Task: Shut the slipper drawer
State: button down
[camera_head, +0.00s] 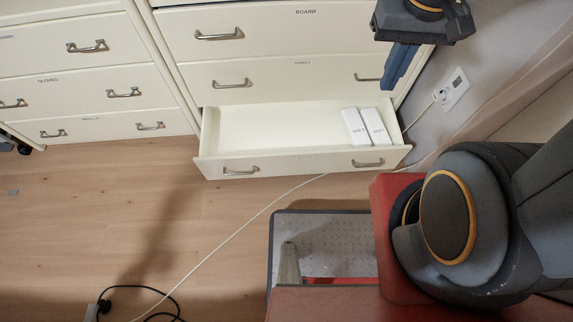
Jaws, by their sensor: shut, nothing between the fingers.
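A white drawer (260,128), the lowest of the middle cabinet, is pulled out over the floor. Its front (300,161) has two metal handles, at left (241,171) and right (368,163). Its small label is too faint to read, so I cannot confirm it as the slipper drawer. Two white boxes (357,127) (376,126) lie side by side at its right end; the rest inside is bare. My gripper (390,82) shows at the upper right, pointing down, shut and empty. It appears above and behind the drawer front in the picture, apart from the handles.
Closed drawers (262,77) stand above it, and another closed drawer cabinet (90,105) is at left. A wall socket (455,90) with a plug is at right. A pale cable (240,233) crosses the wooden floor, with a black cable (150,290) at lower left. Floor before the drawer is mostly clear.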

aim_at(308, 137)
jog(key=u, duration=1.25)
jog(key=k, duration=0.85)
jog(key=z, duration=0.45)
